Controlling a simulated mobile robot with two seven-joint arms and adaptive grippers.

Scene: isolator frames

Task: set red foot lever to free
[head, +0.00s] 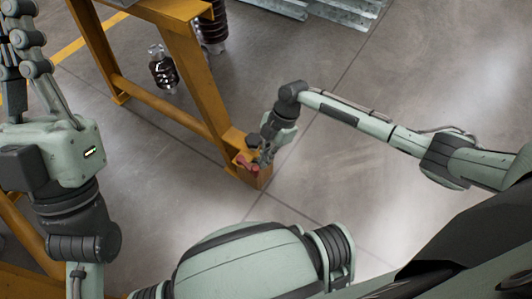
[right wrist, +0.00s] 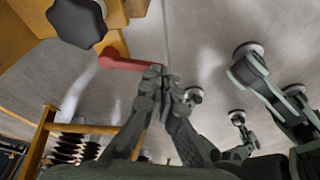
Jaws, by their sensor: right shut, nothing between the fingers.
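The red foot lever (head: 246,163) is at the foot of a yellow frame leg (head: 208,95). In the right wrist view the red lever (right wrist: 128,64) runs sideways from its yellow mount to the fingertips. My right gripper (head: 264,158) is shut with nothing between its fingers, beside the lever. In the right wrist view its fingertips (right wrist: 157,73) overlap the lever's free end; I cannot tell whether they touch. My left gripper (head: 22,45) is at the upper left, away from the lever, its fingertips not clear.
A black knob (right wrist: 77,22) sits close to the lever on the frame foot. A yellow lower beam (head: 165,108) runs left from that leg. The floor right of the foot is clear apart from my arm.

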